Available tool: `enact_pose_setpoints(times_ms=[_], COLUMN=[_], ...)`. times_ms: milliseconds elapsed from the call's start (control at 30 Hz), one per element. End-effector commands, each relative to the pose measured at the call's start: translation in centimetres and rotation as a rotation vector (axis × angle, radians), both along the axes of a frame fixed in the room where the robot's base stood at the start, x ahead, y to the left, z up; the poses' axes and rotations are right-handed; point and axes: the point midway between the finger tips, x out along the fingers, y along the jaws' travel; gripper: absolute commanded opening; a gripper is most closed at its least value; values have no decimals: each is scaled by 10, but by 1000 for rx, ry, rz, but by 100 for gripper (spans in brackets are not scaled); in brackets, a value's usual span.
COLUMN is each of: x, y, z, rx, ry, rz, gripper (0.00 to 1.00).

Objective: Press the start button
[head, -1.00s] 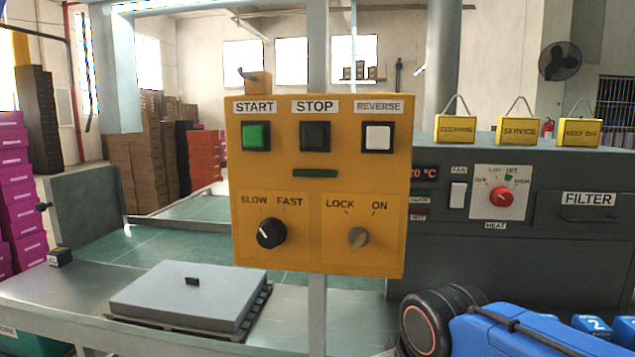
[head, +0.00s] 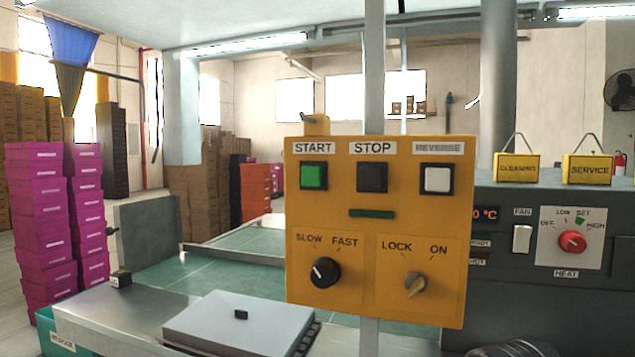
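The start button (head: 313,175) is a green square in a black frame under the label START, at the upper left of a yellow control box (head: 378,318). To its right are the black stop button (head: 372,177) and the white reverse button (head: 437,179). Below are a black slow-fast knob (head: 325,271) and a grey lock-on knob (head: 415,285), whose pointer tilts to the upper right. Nothing covers the start button. My gripper is out of view; only a dark rounded part, likely of my arm, shows at the bottom right edge.
The box hangs on a grey post (head: 375,60) before a green conveyor belt (head: 180,272). A grey lidded slab (head: 240,318) lies on the near metal table. A dark heater unit (head: 590,300) stands right, with yellow signs on top. Magenta boxes (head: 40,215) are stacked left.

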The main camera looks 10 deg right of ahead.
Motion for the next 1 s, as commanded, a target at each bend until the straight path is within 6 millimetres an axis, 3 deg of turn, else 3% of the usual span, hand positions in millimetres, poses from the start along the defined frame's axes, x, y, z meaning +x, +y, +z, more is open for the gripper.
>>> enact_pose_setpoints(times_ms=[467, 500, 733, 1000], x=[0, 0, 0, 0], y=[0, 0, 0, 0], z=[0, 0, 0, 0], rx=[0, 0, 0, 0], ry=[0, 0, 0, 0], rz=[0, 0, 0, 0], gripper=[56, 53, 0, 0])
